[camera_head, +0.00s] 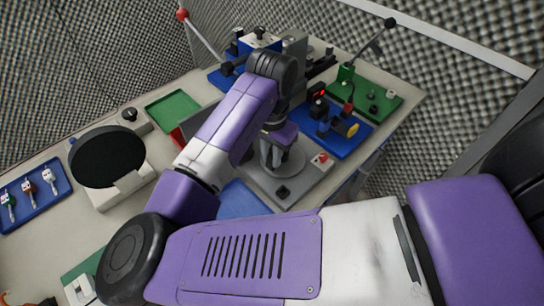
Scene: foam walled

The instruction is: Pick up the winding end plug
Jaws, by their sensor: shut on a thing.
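My gripper (272,160) points down over a round grey plate on a grey base (310,186), near the middle of the bench. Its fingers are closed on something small. My purple and white arm reaches across the view and hides part of this spot. I take the held thing to be the winding end plug, but it is too small and too covered to make out its shape. I cannot tell whether it still touches the plate.
Right of my gripper is a blue board (342,142) with a yellow-ended part. A green board (382,102) with a tall lever lies behind it. A black disc (107,157) on a white stand and a blue key tray (30,194) are at left. A green mat (172,109) is bare.

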